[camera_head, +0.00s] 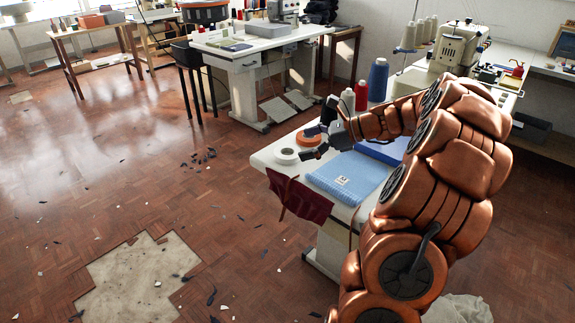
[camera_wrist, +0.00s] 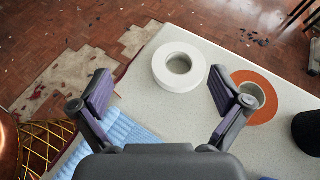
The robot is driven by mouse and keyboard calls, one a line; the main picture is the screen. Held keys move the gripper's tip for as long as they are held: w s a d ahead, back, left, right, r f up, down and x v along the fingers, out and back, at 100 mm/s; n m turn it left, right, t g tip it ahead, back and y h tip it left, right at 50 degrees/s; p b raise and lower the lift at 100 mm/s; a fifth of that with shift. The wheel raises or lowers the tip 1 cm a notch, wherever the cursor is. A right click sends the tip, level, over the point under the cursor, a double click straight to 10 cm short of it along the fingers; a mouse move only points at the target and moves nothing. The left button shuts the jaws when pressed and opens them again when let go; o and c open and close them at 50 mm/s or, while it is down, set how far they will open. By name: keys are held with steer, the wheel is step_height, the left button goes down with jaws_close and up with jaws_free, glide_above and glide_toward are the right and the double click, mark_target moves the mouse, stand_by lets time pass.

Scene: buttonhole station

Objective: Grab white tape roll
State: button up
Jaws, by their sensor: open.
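The white tape roll (camera_wrist: 180,67) lies flat on the pale table in the wrist view, ahead of my open gripper (camera_wrist: 163,97) and roughly between its two fingers. The fingers do not touch it. In the head view the white tape roll (camera_head: 286,156) is on the near left corner of the sewing table, just left of my gripper (camera_head: 316,140). An orange tape roll (camera_wrist: 246,97) lies right of the white one, close to my right finger.
A folded light blue cloth (camera_head: 347,178) lies beside the rolls, and a dark red cloth (camera_head: 298,197) hangs over the table edge. Red (camera_head: 361,97) and blue (camera_head: 378,80) thread cones and a sewing machine (camera_head: 458,46) stand further back. Bare tabletop surrounds the white roll.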

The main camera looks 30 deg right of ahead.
mark_target(296, 153)
steer(key=d, duration=0.1)
steer(key=d+f+m, duration=0.1)
steer(key=d, duration=0.1)
steer(key=shift+d+f+m+t, duration=0.2)
steer(key=shift+d+m+t, duration=0.1)
steer(key=shift+t, duration=0.1)
steer(key=shift+w+d+f+b, duration=0.1)
steer(key=shift+b, duration=0.2)
steer(key=shift+w+a+f+h, duration=0.3)
steer(key=shift+w+a+f, duration=0.15)
steer(key=shift+w+a, duration=0.3)
steer(key=x, duration=0.2)
steer(key=b+x, duration=0.1)
steer(key=x, duration=0.1)
steer(key=shift+s+a+f, duration=0.15)
steer(key=shift+s+f, duration=0.05)
steer(key=shift+f, duration=0.05)
steer(key=shift+w+a+f, duration=0.1)
steer(key=shift+w+a, duration=0.15)
steer(key=shift+w, duration=0.15)
steer(key=shift+c, duration=0.3)
steer(key=c, duration=0.8)
